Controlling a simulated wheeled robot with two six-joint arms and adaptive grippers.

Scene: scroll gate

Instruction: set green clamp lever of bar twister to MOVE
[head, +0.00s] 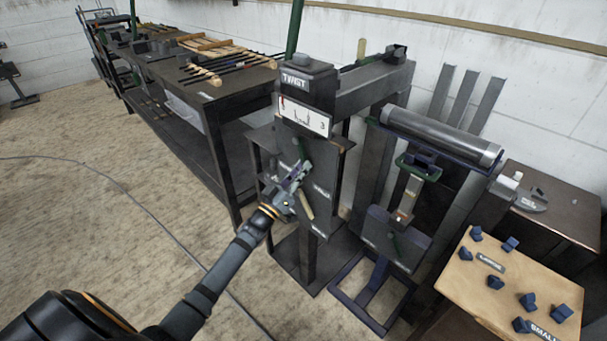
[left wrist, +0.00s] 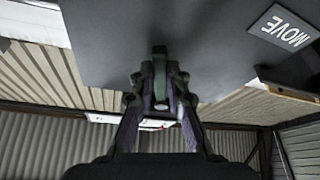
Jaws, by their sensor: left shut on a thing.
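The bar twister (head: 310,95) stands at the middle of the head view, with a TWIST sign on top and a white dial below it. My left gripper (head: 300,172) is at the front plate of its post. In the left wrist view the gripper (left wrist: 160,92) is shut on the green clamp lever (left wrist: 160,62), with the lever between its fingertips. The MOVE label (left wrist: 284,27) is on the grey plate, apart from the lever, at the upper right of that view. In the head view the gripper largely hides the lever. My right gripper is not in view.
A workbench with rods and wooden-handled tools (head: 205,90) stands at the left. A stand with a metal roller (head: 440,130) is right of the twister. A wooden board with several blue blocks (head: 470,290) is at the lower right. A cable crosses the open floor.

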